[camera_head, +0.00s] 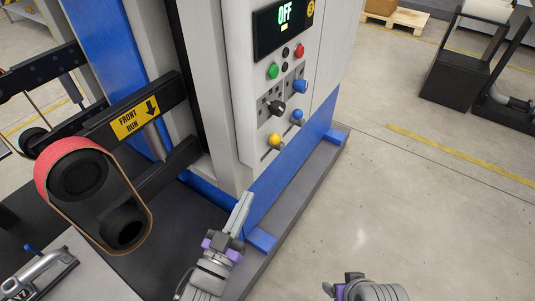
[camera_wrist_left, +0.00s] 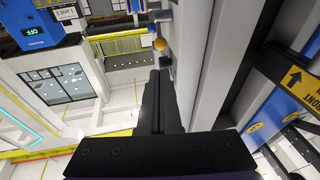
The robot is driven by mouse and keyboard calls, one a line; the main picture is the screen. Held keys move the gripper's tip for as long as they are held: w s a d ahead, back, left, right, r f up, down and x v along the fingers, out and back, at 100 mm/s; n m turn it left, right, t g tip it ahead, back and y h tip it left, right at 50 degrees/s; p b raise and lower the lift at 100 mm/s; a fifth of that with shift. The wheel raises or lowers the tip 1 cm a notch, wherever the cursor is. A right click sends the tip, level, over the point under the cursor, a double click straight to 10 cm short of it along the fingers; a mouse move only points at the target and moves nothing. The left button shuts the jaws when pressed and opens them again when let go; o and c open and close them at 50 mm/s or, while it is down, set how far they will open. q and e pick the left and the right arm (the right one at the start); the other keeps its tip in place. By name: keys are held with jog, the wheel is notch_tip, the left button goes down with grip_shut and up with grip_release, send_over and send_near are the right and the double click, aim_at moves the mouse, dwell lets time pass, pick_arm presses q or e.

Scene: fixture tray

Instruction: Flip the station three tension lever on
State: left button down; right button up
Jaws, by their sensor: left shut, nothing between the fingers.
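A grey machine panel (camera_head: 254,90) carries several small levers and knobs: a black knob (camera_head: 277,108), blue knobs (camera_head: 299,87) and (camera_head: 296,117), and a yellow ball knob (camera_head: 275,139) lowest. I cannot read which one is station three's tension lever. The display (camera_head: 284,22) above reads OFF in green. My left gripper (camera_head: 246,197) is shut and empty, below the yellow knob and apart from it. In the left wrist view its closed fingers (camera_wrist_left: 158,85) point toward the yellow ball knob (camera_wrist_left: 159,44). My right gripper (camera_head: 343,285) is low in the head view; its fingers are unclear.
A red and tan belt (camera_head: 66,165) loops around black rollers at left, beside a FRONT RUN arm (camera_head: 135,117). Green (camera_head: 272,71) and red (camera_head: 299,51) buttons sit under the display. A blue machine base (camera_head: 290,165) runs along the floor. Open floor (camera_head: 420,200) lies right.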

aim_at(277, 139)
pick_arm(q)
jog(key=x, duration=1.4)
jog(key=shift+b, duration=0.35)
jog(key=shift+r, duration=0.1)
jog(key=shift+w+d+r+g+y+p, duration=0.15)
jog(key=shift+w+r+g+y+p, duration=0.15)
jog(key=shift+r+g+p, duration=0.5)
jog(key=shift+w+d+r+p, duration=0.3)
jog(key=shift+w+p, duration=0.05)
jog(key=shift+p, duration=0.3)
jog(key=shift+w+d+r+p, duration=0.3)
jog(key=shift+w, duration=0.2)
jog(key=shift+w+d+r+p, duration=0.25)
jog(key=shift+w+d+r, duration=0.1)
jog(key=shift+w, duration=0.15)
jog(key=shift+p+x, duration=0.3)
jog(key=shift+x, duration=0.85)
jog(key=shift+s+d+r, duration=0.1)
jog(key=shift+d+r, duration=0.05)
jog(key=shift+r, duration=0.05)
